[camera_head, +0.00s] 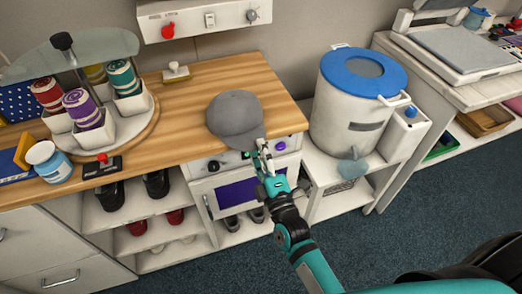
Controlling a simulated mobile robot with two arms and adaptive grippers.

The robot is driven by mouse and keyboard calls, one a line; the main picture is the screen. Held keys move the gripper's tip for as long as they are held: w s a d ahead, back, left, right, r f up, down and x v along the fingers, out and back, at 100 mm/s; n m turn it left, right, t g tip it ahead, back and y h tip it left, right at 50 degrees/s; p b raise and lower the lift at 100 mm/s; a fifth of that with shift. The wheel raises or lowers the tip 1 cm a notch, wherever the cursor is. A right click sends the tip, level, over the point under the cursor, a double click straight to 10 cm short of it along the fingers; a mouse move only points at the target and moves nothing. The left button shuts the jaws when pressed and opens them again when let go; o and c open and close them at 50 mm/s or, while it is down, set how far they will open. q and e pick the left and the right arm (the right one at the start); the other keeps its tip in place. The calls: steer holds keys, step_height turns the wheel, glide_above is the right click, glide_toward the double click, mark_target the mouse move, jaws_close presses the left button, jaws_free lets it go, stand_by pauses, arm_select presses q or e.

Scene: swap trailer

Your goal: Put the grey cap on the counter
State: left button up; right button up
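The grey cap (235,115) is at the front right of the wooden counter (190,110), crown up. Its brim points to the front and reaches the counter's front edge in the picture. My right gripper (262,148) is at the brim's right end, in front of the counter edge, with its fingertips against or just beside the brim. I cannot tell whether the fingers are closed on the brim. The cap hides part of the counter edge and the panel below. My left gripper is not in view.
A white bucket with a blue lid (347,110) stands right of the counter. A carousel (112,130) with colored thread spools is at the left. A small white-handled stamp (176,72) stands at the back. Bare wood lies left of the cap.

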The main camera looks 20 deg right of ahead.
steer(key=b+v, duration=0.1)
steer(key=v, duration=1.1)
steer(key=shift+r, duration=0.15)
